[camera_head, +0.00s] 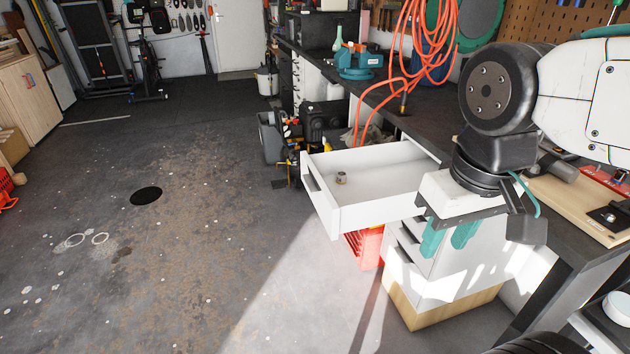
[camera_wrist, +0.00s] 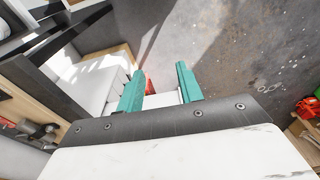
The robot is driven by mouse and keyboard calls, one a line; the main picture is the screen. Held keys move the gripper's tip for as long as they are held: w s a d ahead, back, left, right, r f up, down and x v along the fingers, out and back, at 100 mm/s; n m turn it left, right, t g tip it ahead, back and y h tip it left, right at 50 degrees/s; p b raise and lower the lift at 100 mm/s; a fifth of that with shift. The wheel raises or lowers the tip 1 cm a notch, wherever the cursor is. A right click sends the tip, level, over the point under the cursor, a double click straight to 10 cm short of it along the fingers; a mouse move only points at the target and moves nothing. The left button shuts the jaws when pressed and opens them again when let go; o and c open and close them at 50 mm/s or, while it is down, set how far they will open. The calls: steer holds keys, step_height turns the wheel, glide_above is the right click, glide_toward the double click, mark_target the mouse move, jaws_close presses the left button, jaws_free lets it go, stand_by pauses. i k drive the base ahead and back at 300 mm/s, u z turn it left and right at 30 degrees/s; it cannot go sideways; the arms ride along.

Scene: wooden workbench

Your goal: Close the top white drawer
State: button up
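The top white drawer (camera_head: 378,212) is pulled far out of the white drawer cabinet (camera_head: 455,268) under the workbench, with its front facing left. A small metal piece (camera_head: 341,178) lies inside it. The lower drawers appear shut. My gripper (camera_head: 450,238) points down near the cabinet, to the right of the drawer front in the head view. Its two teal fingers are apart with nothing held between them. In the wrist view my gripper (camera_wrist: 160,88) also shows spread fingers, with a white surface between them. I cannot tell whether the gripper touches the drawer.
A red crate (camera_head: 366,246) stands on the floor below the drawer. The workbench (camera_head: 440,115) runs along the right, with orange hose (camera_head: 425,40) and a teal vise (camera_head: 359,62). Black equipment (camera_head: 322,118) stands beyond the drawer. The floor at left is mostly clear.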

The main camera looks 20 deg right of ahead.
mark_target(382, 186)
steer(key=i, duration=1.25)
steer(key=u, duration=0.05)
